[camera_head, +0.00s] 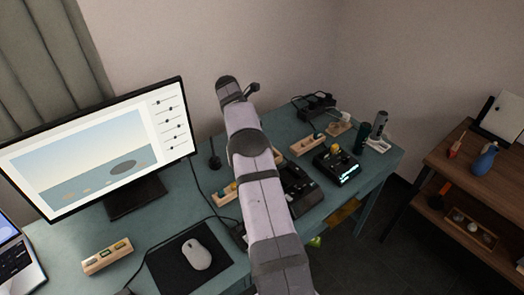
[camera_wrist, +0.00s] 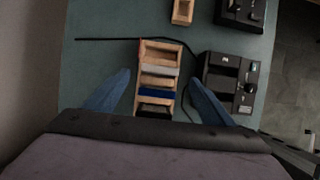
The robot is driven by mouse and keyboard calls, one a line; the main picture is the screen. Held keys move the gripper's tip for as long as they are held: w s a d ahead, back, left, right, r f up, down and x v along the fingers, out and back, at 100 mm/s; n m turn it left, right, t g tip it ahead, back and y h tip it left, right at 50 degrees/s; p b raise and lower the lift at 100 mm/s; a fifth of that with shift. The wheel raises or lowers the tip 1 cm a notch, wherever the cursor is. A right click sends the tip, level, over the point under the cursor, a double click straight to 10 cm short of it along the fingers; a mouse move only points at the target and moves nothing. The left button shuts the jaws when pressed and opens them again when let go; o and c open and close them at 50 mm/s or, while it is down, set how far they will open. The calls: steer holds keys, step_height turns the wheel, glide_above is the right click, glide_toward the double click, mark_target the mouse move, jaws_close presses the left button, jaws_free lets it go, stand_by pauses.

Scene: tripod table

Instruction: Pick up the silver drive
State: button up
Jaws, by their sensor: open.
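In the wrist view a wooden holder (camera_wrist: 161,47) with several slots lies on the desk below my gripper (camera_wrist: 158,78). A pale silver drive (camera_wrist: 160,71) sits crosswise in one of its slots. A blue piece (camera_wrist: 157,93) sits in a slot nearer the bottom of the picture, with a dark piece (camera_wrist: 153,108) below it. My two blue fingers are wide apart, one on each side of the holder, with nothing between them in grip. In the head view my arm hides the gripper and part of the holder (camera_head: 225,195).
A black device (camera_wrist: 228,80) stands close right of the holder. A second wooden block (camera_wrist: 182,12) and another black device (camera_wrist: 240,10) are farther off. A dark cable (camera_wrist: 105,39) passes by the holder's far end. The desk left of the holder is clear.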

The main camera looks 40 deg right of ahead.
steer(key=shift+p+x, duration=1.25)
steer(key=shift+x, duration=2.1)
steer(key=shift+d, duration=0.15)
steer(key=c, duration=1.2)
steer(key=shift+r, duration=0.1)
steer(key=shift+c, duration=0.3)
steer(key=shift+r, duration=0.1)
